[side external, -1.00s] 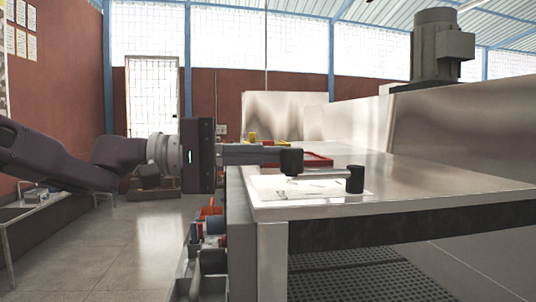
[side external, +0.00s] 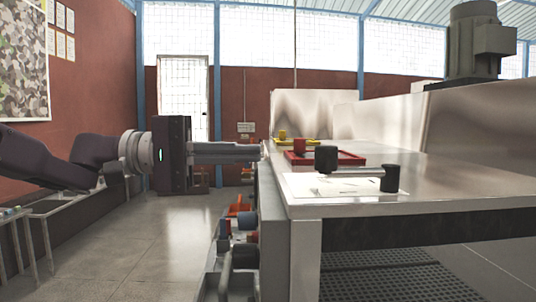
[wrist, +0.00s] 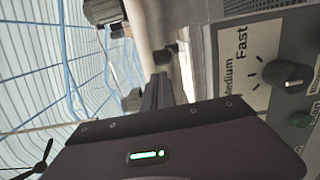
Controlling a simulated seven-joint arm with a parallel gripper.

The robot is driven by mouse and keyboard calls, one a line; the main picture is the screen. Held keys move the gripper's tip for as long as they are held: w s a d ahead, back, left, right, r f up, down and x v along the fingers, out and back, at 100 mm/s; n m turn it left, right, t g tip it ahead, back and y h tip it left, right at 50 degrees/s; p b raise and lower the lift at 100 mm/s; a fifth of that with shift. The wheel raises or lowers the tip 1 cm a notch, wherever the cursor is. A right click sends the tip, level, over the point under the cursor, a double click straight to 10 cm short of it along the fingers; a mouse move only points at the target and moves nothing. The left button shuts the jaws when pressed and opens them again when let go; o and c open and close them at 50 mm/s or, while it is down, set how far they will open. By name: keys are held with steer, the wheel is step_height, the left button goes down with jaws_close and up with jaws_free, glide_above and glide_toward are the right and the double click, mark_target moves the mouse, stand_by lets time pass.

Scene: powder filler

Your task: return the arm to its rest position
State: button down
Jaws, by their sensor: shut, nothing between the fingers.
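My gripper (side external: 258,152) is at the left edge of the steel bench in the side external view, its fingers pointing right. The fingers are together and hold nothing. My arm reaches in from the left at about bench-top height. In the wrist view, my gripper (wrist: 158,82) shows as dark closed fingers pointing up the picture. A handle with two black knobs (side external: 326,160) lies on a white plate on the bench, to the right of the fingertips and with a clear gap between them.
The steel bench (side external: 430,195) fills the right side. Red (side external: 350,159) and yellow (side external: 316,142) plates sit further back. A speed dial (wrist: 287,75) marked Medium and Fast is at the right of the wrist view. The floor (side external: 150,240) left of the bench is open.

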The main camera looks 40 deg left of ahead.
steer(key=shift+s, duration=0.15)
steer(key=s+d+f+m+g+y, duration=0.2)
steer(key=s+f+m+g+y, duration=0.15)
steer(key=s+f, duration=0.5)
steer(key=s+d+f+m+g+y, duration=0.2)
steer(key=s+f+m+g+y, duration=0.15)
steer(key=s+f, duration=0.5)
steer(key=s+a+f+m+y, duration=0.1)
steer(key=a+f+y, duration=0.5)
steer(key=a, duration=0.3)
steer(key=shift+s+a+f+t+y, duration=0.15)
steer(key=shift+s+f+t+y, duration=0.15)
steer(key=shift+s+f+t, duration=0.15)
